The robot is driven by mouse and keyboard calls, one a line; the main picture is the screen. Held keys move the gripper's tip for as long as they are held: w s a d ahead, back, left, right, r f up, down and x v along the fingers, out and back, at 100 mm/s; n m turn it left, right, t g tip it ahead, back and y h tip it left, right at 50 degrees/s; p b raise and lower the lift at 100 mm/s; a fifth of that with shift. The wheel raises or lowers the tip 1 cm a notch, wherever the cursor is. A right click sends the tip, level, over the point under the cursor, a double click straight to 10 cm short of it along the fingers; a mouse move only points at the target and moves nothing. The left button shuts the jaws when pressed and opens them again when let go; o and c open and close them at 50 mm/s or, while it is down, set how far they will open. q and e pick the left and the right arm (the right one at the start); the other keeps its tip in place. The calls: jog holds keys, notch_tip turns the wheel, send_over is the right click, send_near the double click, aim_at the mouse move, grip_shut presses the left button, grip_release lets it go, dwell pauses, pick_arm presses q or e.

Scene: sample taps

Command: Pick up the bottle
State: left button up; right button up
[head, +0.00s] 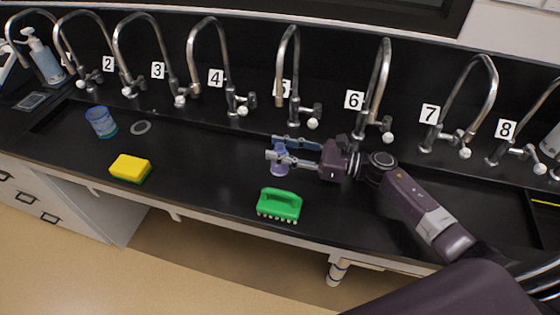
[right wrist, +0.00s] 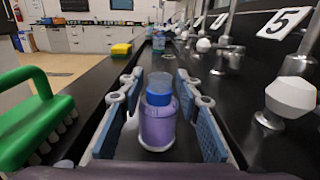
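The bottle is small and purple with a blue cap (right wrist: 158,118). It stands upright on the black counter in the right wrist view, and in the head view the bottle (head: 280,168) is partly hidden by my fingers. My right gripper (head: 271,147) is open, with one blue-padded finger on each side of the bottle. In the right wrist view a gap shows between the bottle and each finger. My left gripper is not in view.
A green brush (head: 279,205) lies in front of the bottle near the counter's front edge. A yellow sponge (head: 130,168), a blue cup (head: 101,122) and a grey ring (head: 141,127) are further left. Numbered taps (head: 238,105) line the back. The counter between is clear.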

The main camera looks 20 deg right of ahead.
grip_shut()
jog(key=shift+r, duration=0.1)
